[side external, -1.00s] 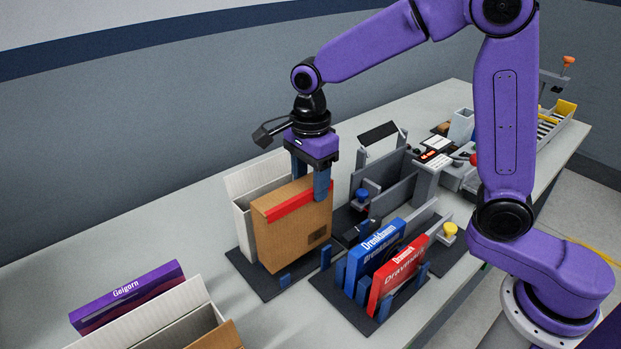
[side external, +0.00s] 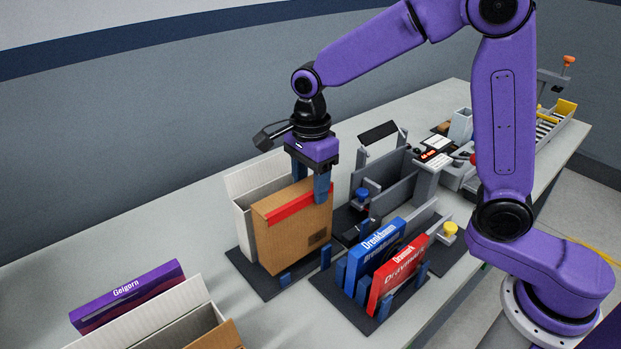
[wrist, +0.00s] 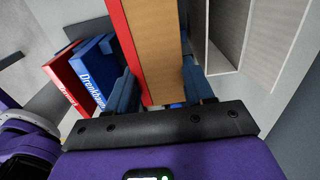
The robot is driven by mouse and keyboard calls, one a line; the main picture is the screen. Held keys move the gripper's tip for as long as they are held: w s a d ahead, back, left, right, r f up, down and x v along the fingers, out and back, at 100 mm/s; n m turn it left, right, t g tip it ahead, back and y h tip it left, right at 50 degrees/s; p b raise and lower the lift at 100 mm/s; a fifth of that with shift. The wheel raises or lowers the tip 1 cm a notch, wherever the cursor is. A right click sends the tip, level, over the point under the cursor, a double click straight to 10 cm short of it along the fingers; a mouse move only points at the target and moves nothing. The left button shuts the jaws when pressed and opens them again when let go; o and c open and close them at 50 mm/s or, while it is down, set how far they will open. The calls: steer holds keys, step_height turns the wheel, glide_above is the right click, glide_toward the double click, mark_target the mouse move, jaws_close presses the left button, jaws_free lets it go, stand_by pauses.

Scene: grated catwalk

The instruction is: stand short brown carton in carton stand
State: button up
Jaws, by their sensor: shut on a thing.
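The short brown carton (side external: 290,238) is upright with a red strip along its top edge; it also shows in the wrist view (wrist: 155,45). My gripper (side external: 310,183) is shut on its top, one blue finger on each side; both fingers flank it in the wrist view (wrist: 160,92). The carton is low over or in the carton stand, a dark base (side external: 248,266) with blue posts (side external: 285,280) at its front. Whether the carton's bottom touches the base is hidden. A white open carton (side external: 237,190) stands right behind it.
A second stand (side external: 342,289) to the right holds a blue box (side external: 375,252) and a red box (side external: 398,272). A purple box (side external: 127,296) and an open carton (side external: 160,320) are at front left. A grey fixture (side external: 385,180) is behind. The table's left side is clear.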

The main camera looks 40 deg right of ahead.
steer(key=shift+f, duration=1.85)
steer(key=o, duration=1.8)
steer(key=shift+c, duration=0.2)
steer(key=shift+r, duration=4)
